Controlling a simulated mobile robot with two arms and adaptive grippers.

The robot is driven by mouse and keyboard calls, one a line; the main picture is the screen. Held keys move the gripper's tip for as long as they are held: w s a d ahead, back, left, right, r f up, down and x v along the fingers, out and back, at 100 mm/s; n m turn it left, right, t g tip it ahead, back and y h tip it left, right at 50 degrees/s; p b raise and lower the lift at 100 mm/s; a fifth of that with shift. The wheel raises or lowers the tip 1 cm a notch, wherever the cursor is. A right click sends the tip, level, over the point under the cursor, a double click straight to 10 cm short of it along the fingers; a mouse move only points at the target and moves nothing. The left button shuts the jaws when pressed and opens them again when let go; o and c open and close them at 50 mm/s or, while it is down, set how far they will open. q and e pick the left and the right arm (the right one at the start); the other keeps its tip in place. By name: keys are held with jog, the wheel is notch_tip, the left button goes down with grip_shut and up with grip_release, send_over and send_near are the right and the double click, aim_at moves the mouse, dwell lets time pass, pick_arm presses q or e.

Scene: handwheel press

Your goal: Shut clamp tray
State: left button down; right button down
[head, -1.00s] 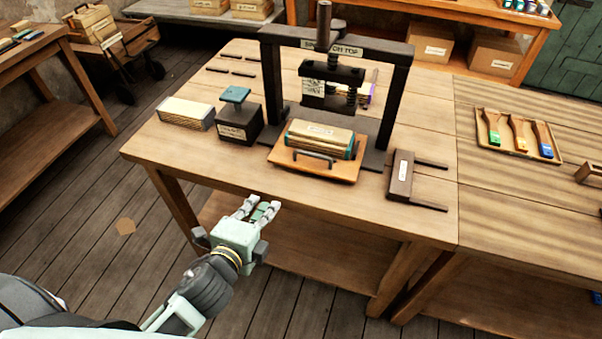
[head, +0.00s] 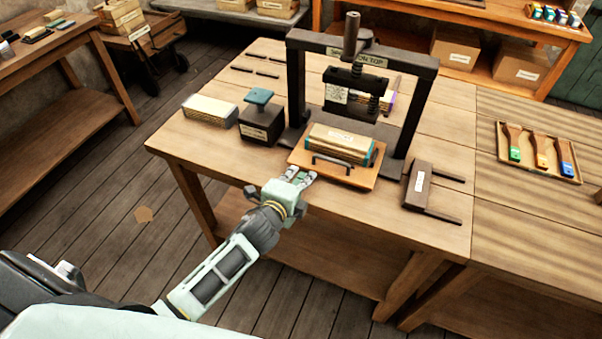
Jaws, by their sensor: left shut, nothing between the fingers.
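The clamp tray (head: 357,180) is an orange-brown wooden board with a dark bar handle (head: 333,166) along its front. It sticks out at the front of the black press frame (head: 297,80). A labelled stack of wooden blocks or books (head: 341,142) with teal edges lies on it. My left gripper (head: 302,174) is shut and empty at the table's front edge, just left of and in front of the tray handle, apparently short of it. Whether its fingertips touch the tray edge I cannot tell. My right gripper is out of view.
A dark box with a teal-topped knob (head: 262,120) and a pale block (head: 209,110) stand left of the press. A dark labelled block with two prongs (head: 418,184) lies right of the tray. A brush tray (head: 540,166) is further right.

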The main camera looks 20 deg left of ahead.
aim_at(307, 164)
pick_arm(q)
jog(key=shift+w, duration=0.2)
jog(key=shift+w+d, duration=0.1)
jog(key=shift+w, duration=2.15)
jog(key=shift+s, duration=0.1)
